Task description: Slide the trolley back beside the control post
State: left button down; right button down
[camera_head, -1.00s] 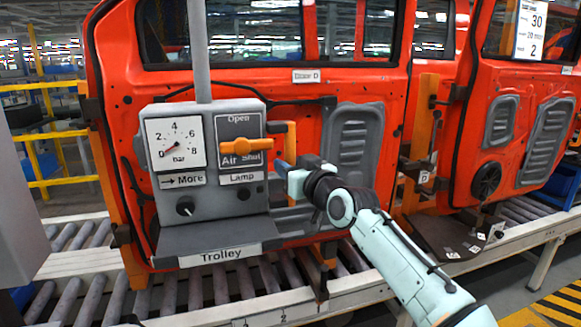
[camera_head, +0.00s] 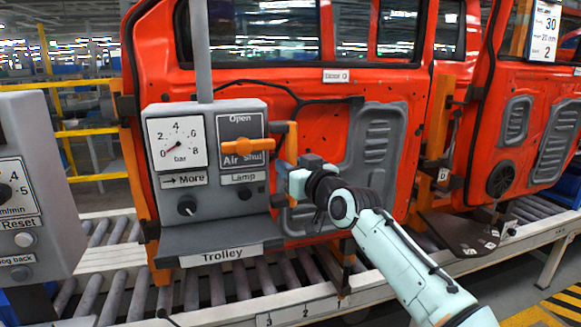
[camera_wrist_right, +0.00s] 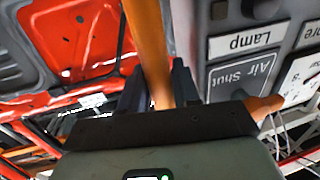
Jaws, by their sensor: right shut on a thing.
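The trolley is a grey box with a gauge and a front shelf labelled "Trolley" (camera_head: 175,245), at the foot of a grey upright. An orange handle (camera_head: 291,142) stands upright on its right side. My right gripper (camera_head: 292,172) is shut around this handle. In the right wrist view the handle (camera_wrist_right: 148,40) passes between the two dark fingers (camera_wrist_right: 160,92). The control post (camera_head: 50,150) is a grey panel with a dial and round buttons at the left edge, partly cut off. A gap shows between it and the trolley. My left gripper is not in view.
Red car doors (camera_head: 400,85) stand behind the trolley on a roller conveyor (camera_head: 200,290) with a white front rail (camera_head: 330,305). Bare rollers show between the control post and the trolley. A yellow railing (camera_head: 85,133) stands behind on the left.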

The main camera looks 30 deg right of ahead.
jog(key=c, duration=1)
grip_release()
jog(key=shift+d, duration=0.1)
jog(key=shift+o, duration=0.2)
jog(key=shift+s, duration=0.15)
jog(key=s+b, duration=0.3)
jog(key=s, duration=1)
jog(key=shift+a, duration=0.3)
jog(key=shift+f, duration=0.1)
